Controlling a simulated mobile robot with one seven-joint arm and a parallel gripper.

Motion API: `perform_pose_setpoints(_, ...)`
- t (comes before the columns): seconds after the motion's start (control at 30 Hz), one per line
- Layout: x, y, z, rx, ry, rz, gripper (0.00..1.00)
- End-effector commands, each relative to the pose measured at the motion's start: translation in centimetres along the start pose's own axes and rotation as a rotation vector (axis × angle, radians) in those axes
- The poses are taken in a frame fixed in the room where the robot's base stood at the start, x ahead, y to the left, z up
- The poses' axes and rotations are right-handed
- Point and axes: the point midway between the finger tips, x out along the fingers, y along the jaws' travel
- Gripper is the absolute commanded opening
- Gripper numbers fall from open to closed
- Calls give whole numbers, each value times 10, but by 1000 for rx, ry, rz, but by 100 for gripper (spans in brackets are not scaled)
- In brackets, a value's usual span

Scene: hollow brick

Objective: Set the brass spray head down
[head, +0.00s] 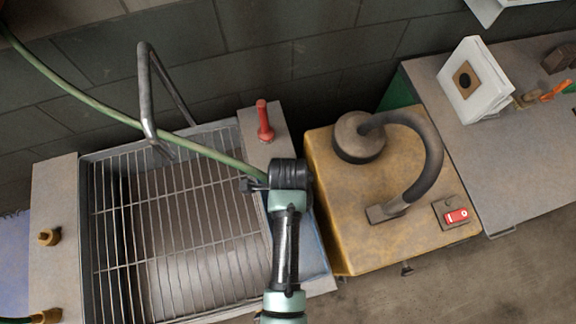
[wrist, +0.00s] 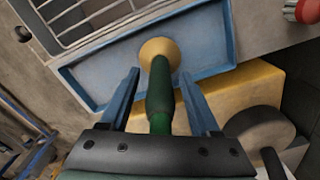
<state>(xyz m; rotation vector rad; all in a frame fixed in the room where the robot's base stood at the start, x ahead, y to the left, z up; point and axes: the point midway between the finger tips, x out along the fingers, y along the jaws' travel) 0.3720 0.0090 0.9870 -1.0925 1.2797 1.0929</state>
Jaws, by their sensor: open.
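The brass spray head (wrist: 158,48) shows in the wrist view, with a dark green grip (wrist: 160,95) running back between my fingers. My gripper (wrist: 160,88) is open, one blue finger on each side of the grip with a visible gap. The brass end is over the blue tray (wrist: 218,25); I cannot tell whether it fully rests on it. In the head view my arm hides the spray head, and part of the blue tray (head: 314,250) shows to the right of my arm. A green hose (head: 200,148) runs from the upper left to my wrist.
A wire-grated sink (head: 88,200) lies left of my arm, with a bent metal tube (head: 146,95) above it. A red handle (head: 264,122) stands behind. A yellow box (head: 350,225) with a black curved pipe (head: 432,150) is close on the right; a grey bench (head: 510,175) lies beyond.

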Motion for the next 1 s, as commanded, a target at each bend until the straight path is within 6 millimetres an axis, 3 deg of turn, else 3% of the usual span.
perform_pose_setpoints(0.17, -25, -1, 0, 0, -1, -5, 63)
perform_pose_setpoints(0.53, -101, -2, 0, 0, 0, -5, 63)
perform_pose_setpoints(0.83, -119, -1, 0, -2, 0, -3, 63)
perform_pose_setpoints(0.93, -129, -17, 2, -46, -8, -69, 63)
perform_pose_setpoints(1.0, -149, -46, 5, -130, -15, -190, 63)
